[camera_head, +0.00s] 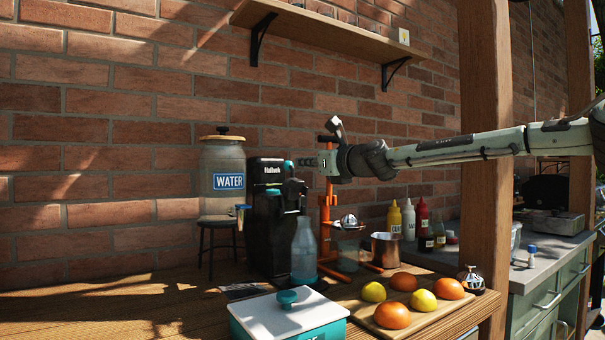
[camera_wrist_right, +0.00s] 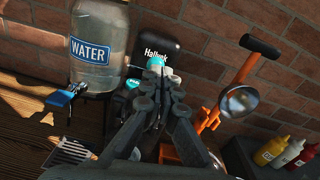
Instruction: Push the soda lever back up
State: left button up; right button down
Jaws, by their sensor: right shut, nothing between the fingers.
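The black soda machine (camera_head: 266,215) stands on the wooden table against the brick wall, with a clear bottle (camera_head: 304,250) under its spout. It also shows in the right wrist view (camera_wrist_right: 152,38). A small teal part (camera_wrist_right: 155,62), possibly the lever, shows at its front top, right at my fingertips; whether they touch cannot be told. My right gripper (camera_head: 300,162) reaches in from the right at the machine's upper front. Its fingers are shut and empty, also in the right wrist view (camera_wrist_right: 157,77), where they hide part of the machine's front. My left gripper is not in view.
A water dispenser (camera_head: 222,170) stands left of the machine. An orange press (camera_head: 327,205) and a metal cup (camera_head: 385,250) stand on its right. A white-lidded box (camera_head: 290,315) and a fruit board (camera_head: 420,319) are in front. A wooden post (camera_head: 487,120) rises at the right.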

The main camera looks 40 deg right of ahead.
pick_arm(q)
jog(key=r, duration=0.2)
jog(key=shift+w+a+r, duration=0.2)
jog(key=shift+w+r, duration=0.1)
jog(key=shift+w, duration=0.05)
pick_arm(e)
jog(key=s+r, duration=0.5)
jog(key=r, duration=0.4)
